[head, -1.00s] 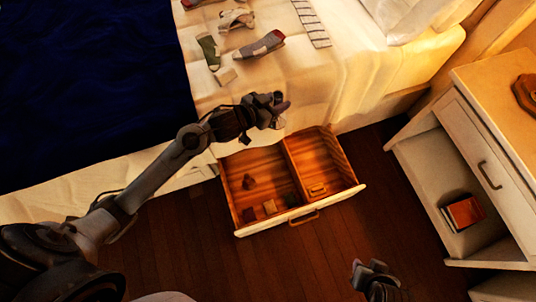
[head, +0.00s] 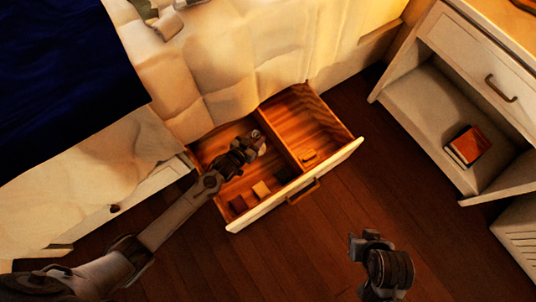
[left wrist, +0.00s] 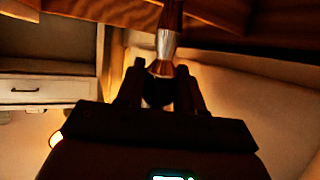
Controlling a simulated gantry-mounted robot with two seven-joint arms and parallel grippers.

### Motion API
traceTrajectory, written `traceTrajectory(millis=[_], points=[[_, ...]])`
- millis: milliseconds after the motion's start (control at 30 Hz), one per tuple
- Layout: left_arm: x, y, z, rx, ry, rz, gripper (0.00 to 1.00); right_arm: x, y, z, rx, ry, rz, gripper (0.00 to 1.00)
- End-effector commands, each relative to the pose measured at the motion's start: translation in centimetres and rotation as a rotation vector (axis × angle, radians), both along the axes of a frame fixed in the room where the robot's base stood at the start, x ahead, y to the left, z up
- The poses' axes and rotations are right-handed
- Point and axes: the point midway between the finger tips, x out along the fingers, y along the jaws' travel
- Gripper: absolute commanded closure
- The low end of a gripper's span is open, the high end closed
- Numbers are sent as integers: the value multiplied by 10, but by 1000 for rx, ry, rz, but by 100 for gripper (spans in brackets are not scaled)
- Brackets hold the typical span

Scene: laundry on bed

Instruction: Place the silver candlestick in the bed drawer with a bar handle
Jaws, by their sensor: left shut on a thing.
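The bed drawer (head: 340,163) with its bar handle (head: 302,191) stands pulled out from under the bed. A divider splits it into a left and a right compartment. My left gripper (head: 259,142) is over the drawer, at the upper part of the left compartment near the divider. In the left wrist view my left gripper (left wrist: 160,85) is shut on the silver candlestick (left wrist: 167,43), whose shiny shaft sticks out past the fingers. In the head view the candlestick is mostly hidden by the gripper. My right gripper (head: 364,240) hangs over the floor, its jaws unclear.
Bare wooden floor (head: 330,240) lies before the drawer.

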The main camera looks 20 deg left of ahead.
Motion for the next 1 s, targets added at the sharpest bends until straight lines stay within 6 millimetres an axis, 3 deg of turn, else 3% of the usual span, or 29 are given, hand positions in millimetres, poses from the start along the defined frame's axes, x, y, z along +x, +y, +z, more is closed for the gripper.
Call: traceTrajectory(millis=[33,500,767,1000], points=[[-1,-1,-12,-1,-1,0,100,0,0,-8,1,0,0,70],[-5,-2,-81,0,-1,1,100,0,3,-53,11,0,-6,70],[-5,-2,-97,-1,-2,0,100,0,3,-65,10,1,-6,70],[-6,-3,-126,-1,-1,0,100,0,2,-87,9,-1,-4,70]])
